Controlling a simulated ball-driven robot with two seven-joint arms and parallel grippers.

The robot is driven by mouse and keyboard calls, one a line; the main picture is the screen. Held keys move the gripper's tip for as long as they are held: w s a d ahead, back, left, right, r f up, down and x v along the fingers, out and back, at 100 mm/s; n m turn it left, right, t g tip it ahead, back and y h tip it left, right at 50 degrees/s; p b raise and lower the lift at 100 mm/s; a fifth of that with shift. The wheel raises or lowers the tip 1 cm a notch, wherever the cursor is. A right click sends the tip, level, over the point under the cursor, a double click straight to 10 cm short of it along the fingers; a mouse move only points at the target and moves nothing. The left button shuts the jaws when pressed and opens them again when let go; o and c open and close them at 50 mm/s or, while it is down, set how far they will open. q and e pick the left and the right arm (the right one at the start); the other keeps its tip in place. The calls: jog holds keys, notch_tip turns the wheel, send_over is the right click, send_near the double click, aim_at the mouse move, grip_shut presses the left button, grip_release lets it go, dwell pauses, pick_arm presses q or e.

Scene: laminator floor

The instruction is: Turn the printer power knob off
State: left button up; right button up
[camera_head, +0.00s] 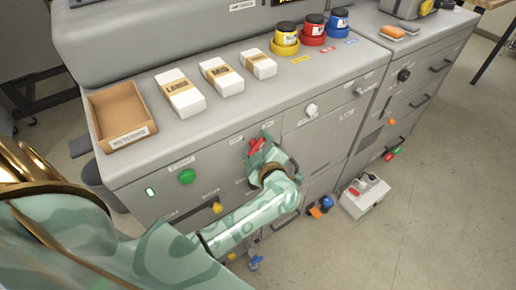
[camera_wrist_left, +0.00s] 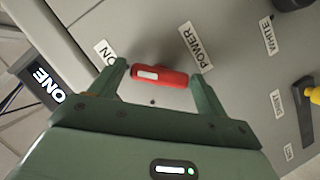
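The red power knob (camera_wrist_left: 165,78) is on the grey front panel, below the POWER label (camera_wrist_left: 195,47) in the left wrist view. Its white mark is at its left end, towards a small label (camera_wrist_left: 105,52) that seems to read ON. My left gripper (camera_wrist_left: 160,78) is open, with one finger near each end of the knob. I cannot tell whether the fingers touch it. In the head view the red knob (camera_head: 256,146) shows at the tip of my left gripper (camera_head: 262,152), which partly hides it. My right gripper is not in view.
A green button (camera_head: 187,176) and a yellow knob (camera_head: 217,207) sit left of my left gripper on the panel. A white knob (camera_head: 311,110) is to its right. A cardboard tray (camera_head: 122,108), white packs and ink jars stand on top. A white box (camera_head: 366,196) is on the floor.

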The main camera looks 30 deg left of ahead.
pick_arm(q)
jog(key=c, duration=0.6)
